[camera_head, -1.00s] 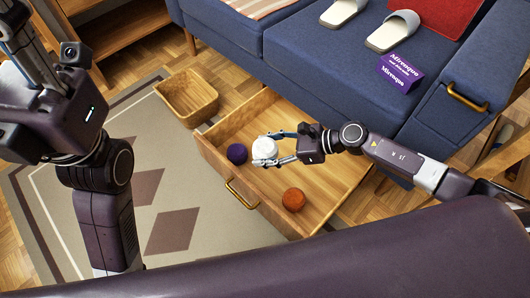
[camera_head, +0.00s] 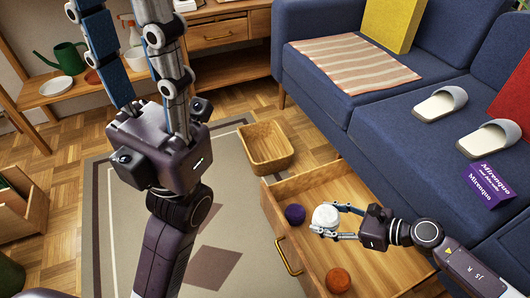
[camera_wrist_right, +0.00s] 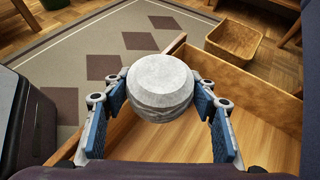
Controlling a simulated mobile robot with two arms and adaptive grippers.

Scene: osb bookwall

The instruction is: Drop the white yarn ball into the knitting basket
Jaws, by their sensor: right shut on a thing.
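The white yarn ball (camera_head: 325,217) is between the fingers of my right gripper (camera_head: 336,220), which is shut on it over the open drawer. In the right wrist view the ball (camera_wrist_right: 160,85) is held between the two blue-padded fingers. The knitting basket (camera_head: 266,147) is a woven, empty-looking tan basket on the floor beyond the drawer. It also shows in the right wrist view (camera_wrist_right: 232,42), to the right of and beyond the ball. My left gripper (camera_head: 125,45) points up at the upper left, its fingers apart with nothing seen between them.
The open wooden drawer (camera_head: 287,237) holds a purple ball (camera_head: 295,214) and an orange ball (camera_head: 338,280). The blue sofa (camera_head: 380,110) stands behind, with slippers and a purple box (camera_head: 484,184). The patterned rug (camera_head: 236,225) left of the drawer has clear room.

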